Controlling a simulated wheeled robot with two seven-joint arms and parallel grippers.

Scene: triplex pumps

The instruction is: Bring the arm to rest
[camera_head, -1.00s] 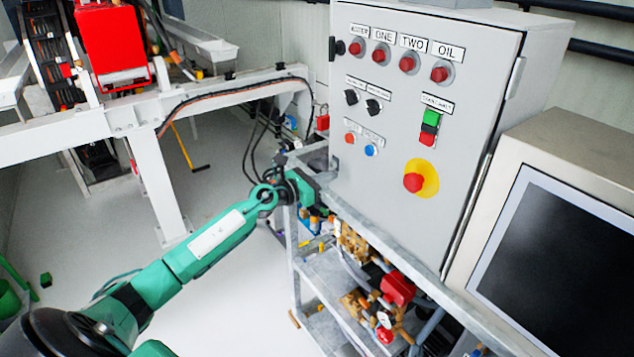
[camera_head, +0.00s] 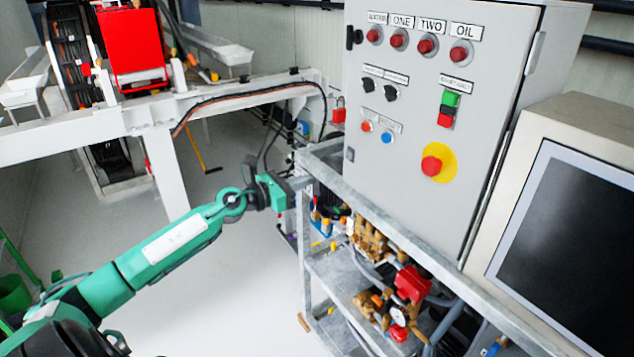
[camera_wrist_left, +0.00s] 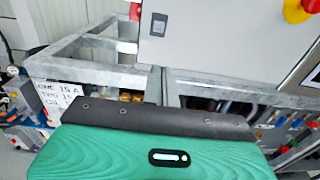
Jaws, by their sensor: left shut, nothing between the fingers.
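My left arm (camera_head: 175,245) comes in from the lower left of the head view, green with dark joints. Its left gripper (camera_head: 300,183) is shut and empty, at the left front corner of the grey metal frame under the control cabinet. I cannot tell whether it touches the frame. In the left wrist view the green gripper body (camera_wrist_left: 150,155) with a dark edge fills the lower part, and the frame (camera_wrist_left: 100,50) lies beyond it. The fingertips are hidden there. My right gripper is not in view.
The grey control cabinet (camera_head: 395,155) with red buttons and a yellow-ringed stop button (camera_head: 438,162) stands at right, beside a monitor (camera_head: 570,250). Brass pumps (camera_head: 372,240) sit below on the frame. A white beam structure (camera_head: 150,115) is behind at left. The white floor between is clear.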

